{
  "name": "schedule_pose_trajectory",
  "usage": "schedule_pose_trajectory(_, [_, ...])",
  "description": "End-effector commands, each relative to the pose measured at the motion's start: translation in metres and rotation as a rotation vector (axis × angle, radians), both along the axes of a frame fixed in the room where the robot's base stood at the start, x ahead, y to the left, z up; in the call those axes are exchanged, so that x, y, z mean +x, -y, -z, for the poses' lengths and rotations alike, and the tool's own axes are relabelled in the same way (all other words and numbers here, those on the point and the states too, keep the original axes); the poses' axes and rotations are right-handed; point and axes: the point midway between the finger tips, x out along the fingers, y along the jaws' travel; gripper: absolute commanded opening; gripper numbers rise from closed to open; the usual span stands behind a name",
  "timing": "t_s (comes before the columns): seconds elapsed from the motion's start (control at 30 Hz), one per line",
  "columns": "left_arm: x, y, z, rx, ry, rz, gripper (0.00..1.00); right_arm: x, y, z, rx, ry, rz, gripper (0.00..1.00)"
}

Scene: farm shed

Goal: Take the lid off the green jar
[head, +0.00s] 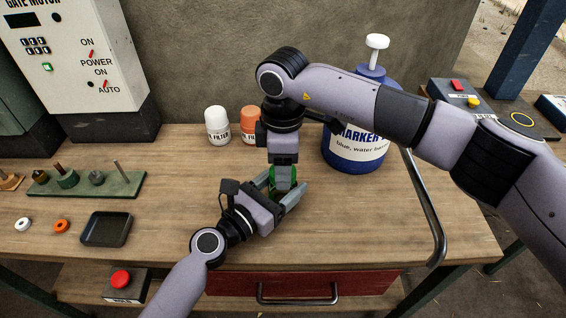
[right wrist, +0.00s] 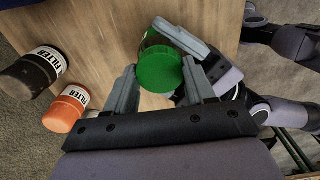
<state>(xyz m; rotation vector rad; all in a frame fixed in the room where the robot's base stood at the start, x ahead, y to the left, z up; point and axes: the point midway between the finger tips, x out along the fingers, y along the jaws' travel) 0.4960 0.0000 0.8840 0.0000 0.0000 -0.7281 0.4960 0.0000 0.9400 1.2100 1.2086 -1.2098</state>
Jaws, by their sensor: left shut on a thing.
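The green jar (head: 283,175) stands on the wooden bench, partly hidden by my grippers. Its round green lid (right wrist: 160,69) is on it and faces the right wrist camera. My left gripper (head: 284,190) is shut on the jar's body below the lid; one of its fingers crosses beside the lid in the right wrist view. My right gripper (right wrist: 160,78) is open, pointing down from above the jar. Its two fingers are apart on either side of the lid, with a visible gap at least on the left finger's side.
White (head: 217,126) and orange (head: 249,124) filter bottles stand behind the jar; a black filter bottle (right wrist: 31,72) shows in the right wrist view. A big blue marker jug (head: 354,152) is to the right. A dark tray (head: 106,229) and green peg rack (head: 88,184) are left.

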Motion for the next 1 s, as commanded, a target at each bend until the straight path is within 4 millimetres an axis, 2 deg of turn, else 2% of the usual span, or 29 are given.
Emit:
schedule_pose_trajectory(0.17, [-0.0003,0.0002,0.0004,0.001,-0.001,0.001,0.00,0.0001,-0.0001,-0.0004,0.000,0.001,-0.022,0.17])
schedule_pose_trajectory(0.27, [-0.0003,0.0002,0.0004,0.001,-0.001,0.001,0.00,0.0001,0.0000,-0.0004,0.000,0.000,-0.109,0.17])
schedule_pose_trajectory(1.0, [-0.0004,0.0004,0.0005,0.001,-0.001,0.002,0.00,0.0005,-0.0005,-0.0015,0.000,0.001,-1.320,0.17])
